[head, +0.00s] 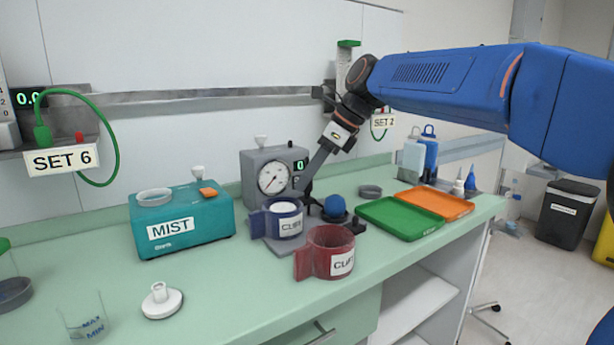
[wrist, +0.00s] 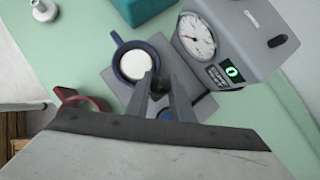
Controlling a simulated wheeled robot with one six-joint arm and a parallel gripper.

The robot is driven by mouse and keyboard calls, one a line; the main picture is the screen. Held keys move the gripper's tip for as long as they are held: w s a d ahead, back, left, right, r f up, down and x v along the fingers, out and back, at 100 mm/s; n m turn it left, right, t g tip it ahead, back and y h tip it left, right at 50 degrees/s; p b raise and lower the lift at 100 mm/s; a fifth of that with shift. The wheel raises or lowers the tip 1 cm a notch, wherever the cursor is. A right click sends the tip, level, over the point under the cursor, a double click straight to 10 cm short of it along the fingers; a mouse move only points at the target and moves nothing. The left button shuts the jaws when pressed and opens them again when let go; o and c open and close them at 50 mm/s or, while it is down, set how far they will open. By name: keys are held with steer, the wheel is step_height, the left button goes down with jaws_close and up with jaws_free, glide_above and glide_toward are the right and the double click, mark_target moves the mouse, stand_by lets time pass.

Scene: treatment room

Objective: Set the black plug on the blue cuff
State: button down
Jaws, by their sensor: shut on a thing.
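The blue cuff (head: 283,223) is a dark-blue ring with a white inside and a "CUFF" label, standing on a grey plate. It also shows in the wrist view (wrist: 117,72). My gripper (head: 301,186) is just right of the cuff, in front of the gauge device. In the wrist view my gripper (wrist: 162,80) is shut on a small dark thing (wrist: 160,87), apparently the black plug, mostly hidden by the fingers. From these views I cannot tell whether the plug touches the cuff or the plate.
A red cuff (head: 325,252) stands in front. The grey gauge device (head: 248,172) stands behind, a teal MIST box (head: 185,222) left, green (head: 400,218) and orange (head: 436,203) trays right.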

steer(key=shift+f, duration=0.9)
stand_by(0.9)
steer(key=c, duration=1.5)
jaws_free()
steer(key=shift+r, duration=3.5)
steer(key=shift+d, duration=0.1)
